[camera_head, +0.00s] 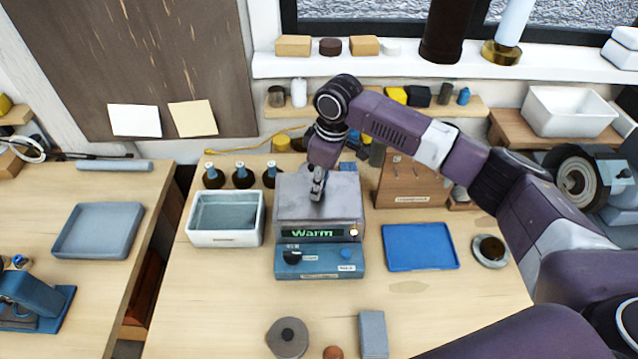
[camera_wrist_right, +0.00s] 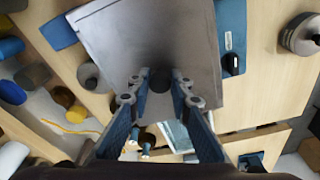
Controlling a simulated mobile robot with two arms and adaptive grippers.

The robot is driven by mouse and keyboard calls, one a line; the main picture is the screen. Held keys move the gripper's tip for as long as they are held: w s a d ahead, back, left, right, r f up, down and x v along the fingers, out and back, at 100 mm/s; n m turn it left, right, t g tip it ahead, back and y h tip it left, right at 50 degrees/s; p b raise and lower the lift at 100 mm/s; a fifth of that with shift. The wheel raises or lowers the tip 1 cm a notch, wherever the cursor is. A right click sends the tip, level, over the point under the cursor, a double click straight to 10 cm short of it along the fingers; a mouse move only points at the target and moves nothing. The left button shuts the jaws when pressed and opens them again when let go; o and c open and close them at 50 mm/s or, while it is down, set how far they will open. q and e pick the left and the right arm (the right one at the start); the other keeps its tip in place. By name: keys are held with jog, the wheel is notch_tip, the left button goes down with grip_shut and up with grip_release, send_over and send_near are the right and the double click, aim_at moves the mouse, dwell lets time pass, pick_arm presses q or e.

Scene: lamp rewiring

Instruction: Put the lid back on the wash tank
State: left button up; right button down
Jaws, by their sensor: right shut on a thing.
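The wash tank (camera_head: 318,257) is a boxy unit with a blue front panel and a green "Warm" display, in the middle of the table in the head view. Its flat grey lid (camera_head: 341,200) lies over the tank's top; I cannot tell whether a small gap remains beneath it. My right gripper (camera_head: 317,186) points down at the lid's middle. In the right wrist view its fingers (camera_wrist_right: 160,92) are shut on the lid's dark knob (camera_wrist_right: 160,80), and the lid (camera_wrist_right: 150,35) spreads beyond them. My left gripper is not in view.
A white water-filled basin (camera_head: 226,239) stands just left of the tank, with dark bottles (camera_head: 242,176) behind it. A round grey object (camera_head: 287,337) and a grey block (camera_head: 373,334) lie in front.

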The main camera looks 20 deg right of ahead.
jog(key=c, duration=1.7)
grip_release()
jog(key=shift+f, duration=0.1)
jog(key=r, duration=0.4)
jog(key=d+r, duration=0.1)
jog(key=r, duration=0.3)
jog(key=s+r, duration=0.1)
jog(key=r, duration=0.3)
jog(key=shift+d, duration=0.2)
jog(key=shift+s, duration=0.1)
